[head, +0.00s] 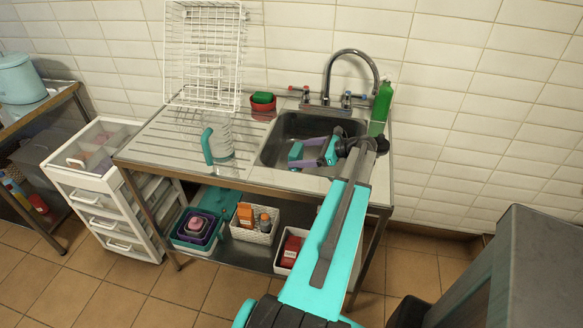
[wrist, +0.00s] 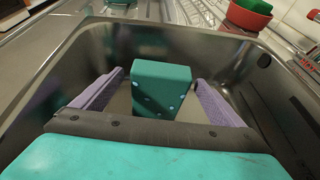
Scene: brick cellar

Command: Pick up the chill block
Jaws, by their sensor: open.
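The chill block is a teal block with small pale spots (wrist: 161,78), standing in the steel sink basin (wrist: 75,85) in the wrist view. It also shows as a teal patch at the left side of the basin in the head view (head: 295,154). My gripper (wrist: 160,84) is open, with one purple finger on each side of the block. A gap shows between each finger and the block. In the head view my gripper (head: 306,153) reaches into the basin from the right. The lower part of the block is hidden by my gripper's palm.
A clear jug with a teal handle (head: 218,138) stands on the drainboard left of the basin. A white wire rack (head: 203,55), a red bowl (head: 262,106) with a green sponge, a tap (head: 350,52) and a green bottle (head: 382,102) stand behind. Basin walls surround my gripper.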

